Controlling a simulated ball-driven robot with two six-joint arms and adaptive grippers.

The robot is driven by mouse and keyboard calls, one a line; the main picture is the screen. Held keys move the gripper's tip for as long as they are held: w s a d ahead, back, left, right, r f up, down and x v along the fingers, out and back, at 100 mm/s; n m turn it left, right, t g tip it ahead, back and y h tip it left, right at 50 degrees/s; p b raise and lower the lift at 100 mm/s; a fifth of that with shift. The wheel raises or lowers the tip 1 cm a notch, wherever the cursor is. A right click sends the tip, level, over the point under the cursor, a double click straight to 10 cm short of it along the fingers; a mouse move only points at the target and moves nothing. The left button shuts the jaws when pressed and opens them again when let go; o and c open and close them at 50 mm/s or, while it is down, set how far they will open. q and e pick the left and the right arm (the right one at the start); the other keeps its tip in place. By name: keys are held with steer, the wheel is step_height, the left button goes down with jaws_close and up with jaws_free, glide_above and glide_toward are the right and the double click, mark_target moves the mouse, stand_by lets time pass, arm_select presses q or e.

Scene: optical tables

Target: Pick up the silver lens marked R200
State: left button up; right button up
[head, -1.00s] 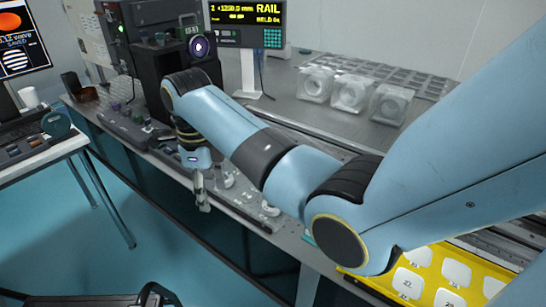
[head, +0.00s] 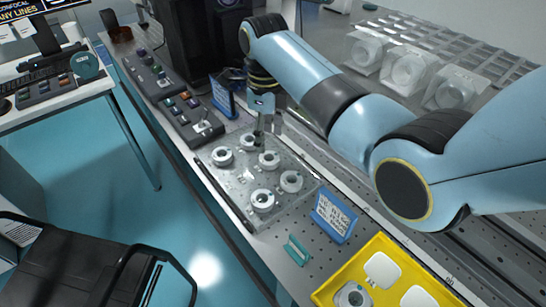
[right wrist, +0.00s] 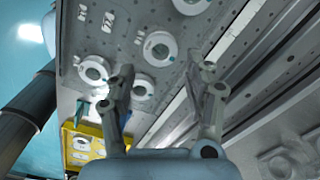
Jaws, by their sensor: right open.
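Several silver ring-shaped lenses sit on a clear tray (head: 232,182) on the bench in the head view. They include a front lens (head: 262,200), a right lens (head: 291,181), a middle lens (head: 269,160) and a left lens (head: 222,156). I cannot read any marking, so I cannot tell which is R200. My right gripper (head: 263,138) points down over the tray's far side, partly covering a lens behind it. In the right wrist view, its open fingers (right wrist: 163,78) are apart and empty, with a lens (right wrist: 160,48) showing between them. My left gripper is out of view.
A yellow tray (head: 322,296) with white pads lies at the front right. A blue-framed sign (head: 335,217) and a small teal piece (head: 296,250) stand beside the lens tray. Button boxes (head: 190,117) are at the far left. Rails run along the right; a black chair is below left.

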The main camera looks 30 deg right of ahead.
mark_target(269, 157)
step_height(269, 157, down, 7)
steer(key=shift+s+d+r, duration=0.1)
steer(key=shift+s+d, duration=0.05)
steer(key=c, duration=0.8)
